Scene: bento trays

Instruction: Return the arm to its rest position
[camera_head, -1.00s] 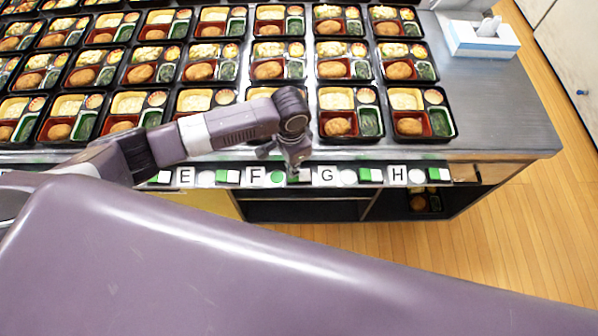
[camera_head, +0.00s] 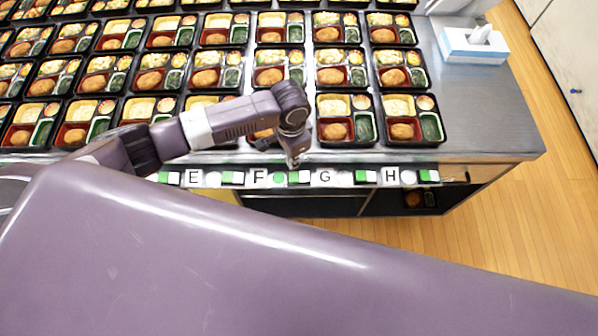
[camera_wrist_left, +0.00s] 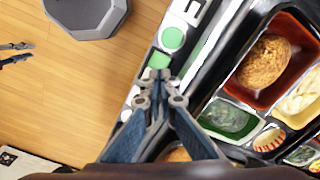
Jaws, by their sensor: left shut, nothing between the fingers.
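My left arm (camera_head: 225,120) reaches in from the left over the front edge of the counter. My left gripper (camera_head: 293,163) points down above the strip of letters and green and white markers, between F and G. In the left wrist view, its blue fingers (camera_wrist_left: 160,84) meet at the tips, shut and empty, beside a bento tray (camera_wrist_left: 213,92). What looks like my right gripper (camera_wrist_left: 16,53) shows at the left edge of that view, its two fingers apart over the floor. The head view does not show it.
Rows of filled bento trays (camera_head: 316,119) cover the counter (camera_head: 480,115). A tissue box (camera_head: 474,46) stands at the back right. Open shelves lie below the front edge. A grey angular object (camera_wrist_left: 98,32) shows over the wooden floor.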

